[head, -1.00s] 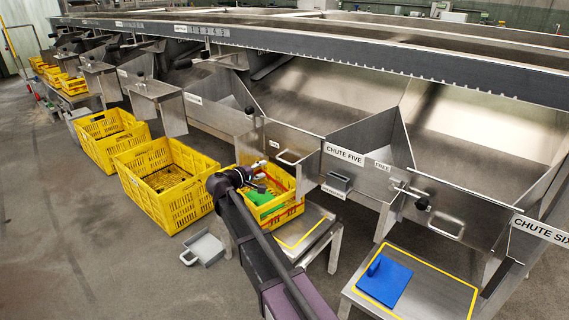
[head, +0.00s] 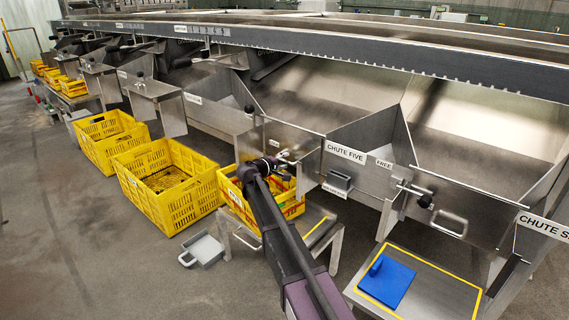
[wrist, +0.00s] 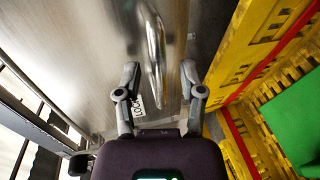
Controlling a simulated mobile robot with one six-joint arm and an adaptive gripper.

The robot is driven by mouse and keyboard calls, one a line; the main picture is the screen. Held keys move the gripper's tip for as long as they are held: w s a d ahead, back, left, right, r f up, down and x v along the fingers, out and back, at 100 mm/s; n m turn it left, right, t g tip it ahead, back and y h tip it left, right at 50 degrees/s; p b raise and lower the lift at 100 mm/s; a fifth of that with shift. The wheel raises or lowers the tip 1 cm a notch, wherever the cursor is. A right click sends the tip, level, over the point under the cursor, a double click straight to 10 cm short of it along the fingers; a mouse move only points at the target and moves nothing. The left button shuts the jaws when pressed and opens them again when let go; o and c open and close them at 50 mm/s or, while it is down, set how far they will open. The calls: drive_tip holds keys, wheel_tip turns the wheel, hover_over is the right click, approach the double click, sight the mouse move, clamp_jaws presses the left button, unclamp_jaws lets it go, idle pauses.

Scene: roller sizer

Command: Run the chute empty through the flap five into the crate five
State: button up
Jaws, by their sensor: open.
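The flap beside the CHUTE FIVE label (head: 346,153) is a steel plate (head: 300,141), which also fills the left of the wrist view (wrist: 85,45). Its bar handle (wrist: 156,45) stands between the fingers of my gripper (wrist: 160,68). My gripper is open, one finger on each side of the bar; I cannot tell whether either touches it. In the head view my gripper (head: 287,165) covers most of the handle. The yellow crate with red bands (head: 230,191) stands below on a steel stand. It shows at right in the wrist view (wrist: 242,50) with a green object (wrist: 296,118) inside.
A small sign lies partly hidden by the left finger in the wrist view. Larger yellow crates (head: 140,206) stand on the floor at left, near a grey scoop (head: 204,249). A blue object (head: 386,282) lies on the yellow-outlined table at right.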

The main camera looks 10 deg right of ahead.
drive_tip(key=shift+w+d, duration=0.15)
drive_tip(key=shift+d, duration=0.05)
drive_tip(key=shift+c, duration=0.2)
clamp_jaws()
drive_tip(key=shift+d, duration=0.2)
